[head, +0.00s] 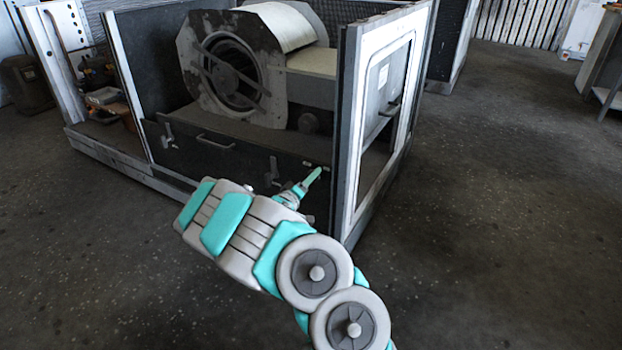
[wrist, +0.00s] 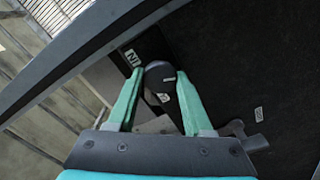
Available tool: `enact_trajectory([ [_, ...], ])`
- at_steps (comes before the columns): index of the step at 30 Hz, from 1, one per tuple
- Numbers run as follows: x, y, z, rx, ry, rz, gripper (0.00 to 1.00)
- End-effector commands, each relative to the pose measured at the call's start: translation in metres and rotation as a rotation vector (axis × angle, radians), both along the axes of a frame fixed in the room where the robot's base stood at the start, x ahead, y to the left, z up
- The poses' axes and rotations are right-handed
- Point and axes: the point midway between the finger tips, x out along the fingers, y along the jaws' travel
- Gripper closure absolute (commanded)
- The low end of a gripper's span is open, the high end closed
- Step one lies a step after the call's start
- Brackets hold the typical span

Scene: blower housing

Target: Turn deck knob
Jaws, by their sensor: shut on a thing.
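My gripper (wrist: 160,80) has its two teal fingers closed on a dark round knob (wrist: 158,95) in the wrist view. In the head view my gripper (head: 312,177) reaches the front of the housing's lower dark panel, near the right post. The knob itself cannot be made out there, at the fingertips. A dark lever-like fitting (wrist: 243,136) shows to the right of the fingers in the wrist view.
The blower (head: 231,75) sits inside the open housing. A bar handle (head: 215,141) and small latches are on the dark front panel. The framed side door (head: 385,105) stands right of my gripper. Floor at the right (head: 500,200) is clear.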

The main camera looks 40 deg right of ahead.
Motion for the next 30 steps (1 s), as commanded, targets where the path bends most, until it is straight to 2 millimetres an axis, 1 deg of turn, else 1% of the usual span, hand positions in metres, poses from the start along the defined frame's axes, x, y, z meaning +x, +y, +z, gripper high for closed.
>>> enact_trajectory([
  [1,0.0001,0.0002,-0.0001,0.000,0.000,0.000,0.78],
  [7,0.0002,0.0002,-0.0003,0.001,0.000,0.001,1.00],
  [19,0.0003,0.0007,-0.0010,0.015,-0.035,0.001,1.00],
  [30,0.0006,0.0015,-0.0028,0.086,-0.199,0.001,1.00],
])
